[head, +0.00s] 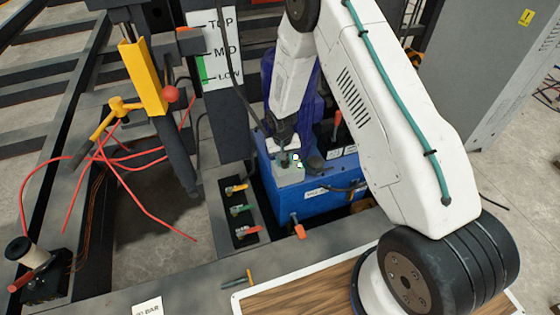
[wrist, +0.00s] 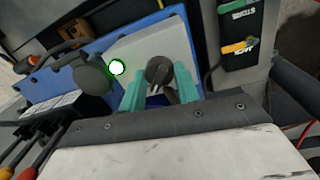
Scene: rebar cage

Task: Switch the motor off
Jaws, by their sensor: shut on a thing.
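The blue motor unit (head: 318,203) stands beyond the bench edge in the head view. On it sits a pale grey switch box (head: 289,174). The wrist view shows this box's face (wrist: 135,45) with a dark round rotary knob (wrist: 160,69) and a bright white lamp (wrist: 117,67) ringed in green, which looks lit. My gripper (wrist: 160,90) has teal fingers on both sides of the knob and is shut on it. In the head view my gripper (head: 284,154) is at the switch box, and the knob is mostly hidden.
A dark round cap (wrist: 91,79) is close beside the lamp. A panel with several coloured valve levers (head: 239,211) stands left of the motor. A TOP/MID/LOW gauge (head: 215,50) and a yellow-bodied post (head: 143,75) with red hoses are further left. A wooden board (head: 300,298) lies in front.

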